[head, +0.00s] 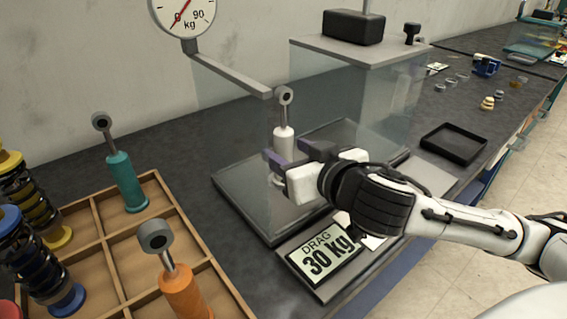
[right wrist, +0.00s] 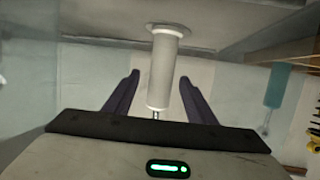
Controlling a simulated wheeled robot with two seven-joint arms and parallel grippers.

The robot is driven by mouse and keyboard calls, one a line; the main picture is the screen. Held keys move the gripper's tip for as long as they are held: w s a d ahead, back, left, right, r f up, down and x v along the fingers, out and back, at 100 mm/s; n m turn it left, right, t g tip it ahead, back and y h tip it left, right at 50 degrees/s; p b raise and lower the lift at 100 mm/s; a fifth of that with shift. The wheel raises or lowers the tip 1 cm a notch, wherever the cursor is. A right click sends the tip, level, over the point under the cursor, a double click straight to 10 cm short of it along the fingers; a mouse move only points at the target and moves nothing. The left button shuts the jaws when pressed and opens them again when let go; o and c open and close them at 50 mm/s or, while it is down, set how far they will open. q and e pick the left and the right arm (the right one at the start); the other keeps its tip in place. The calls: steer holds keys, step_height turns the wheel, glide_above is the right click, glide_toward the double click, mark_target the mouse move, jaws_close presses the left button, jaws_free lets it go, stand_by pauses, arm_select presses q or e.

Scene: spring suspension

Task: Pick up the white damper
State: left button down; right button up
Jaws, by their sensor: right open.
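The white damper (head: 283,143) stands upright in the test rig, its grey eye at the top below the gauge's arm. My right gripper (head: 290,160) is at the damper's lower body, coming in from the right. In the right wrist view the white damper (right wrist: 163,75) lies between the two dark purple fingers (right wrist: 158,95), which are spread with a gap on both sides. The damper's lower part is partly hidden by the gripper in the head view. My left gripper is not in view.
A wooden tray (head: 92,222) at left holds a teal damper (head: 126,180), an orange damper (head: 186,292) and coil springs. A gauge (head: 183,14) stands behind. Clear panels flank the rig. A display (head: 325,255) reads DRAG 30 kg. A black tray (head: 453,146) lies at right.

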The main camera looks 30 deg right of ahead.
mark_target(275, 142)
steer(key=shift+w+f, duration=0.1)
steer(key=shift+w, duration=0.35)
steer(key=x, duration=0.5)
steer(key=shift+w, duration=0.1)
steer(key=shift+c, duration=0.4)
steer(key=shift+r, duration=0.25)
jaws_close()
